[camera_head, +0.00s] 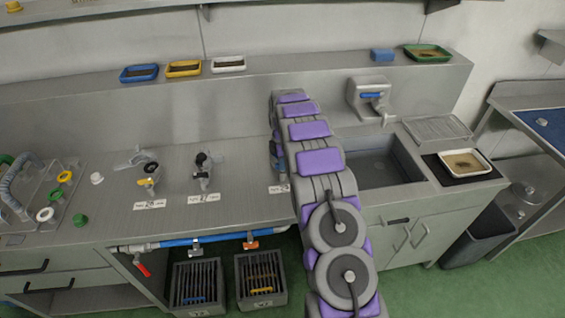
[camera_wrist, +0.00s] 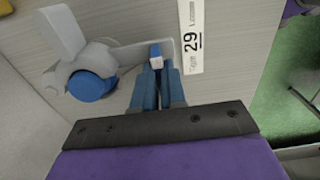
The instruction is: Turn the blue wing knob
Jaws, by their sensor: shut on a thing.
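In the wrist view, my gripper (camera_wrist: 158,72) is shut, its two blue fingers close together. A small blue piece with a pale face (camera_wrist: 156,55) shows between the fingertips and appears to be the blue wing knob; the fingers cover much of it. It sits at the grey tap's side arm (camera_wrist: 128,55). The grey tap body (camera_wrist: 68,55) has a round blue cap (camera_wrist: 92,86), left of and apart from the fingers. A label reading 29 (camera_wrist: 190,40) lies beside it. In the head view my arm hides most of this tap and my gripper.
Taps 28 (camera_head: 150,175) and 27 (camera_head: 203,168) stand left on the counter (camera_head: 235,200). A sink (camera_head: 380,165) with a wall tap (camera_head: 370,97) is to the right. Small trays line the shelf. Slatted crates (camera_head: 198,285) stand below a blue pipe (camera_head: 215,240).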

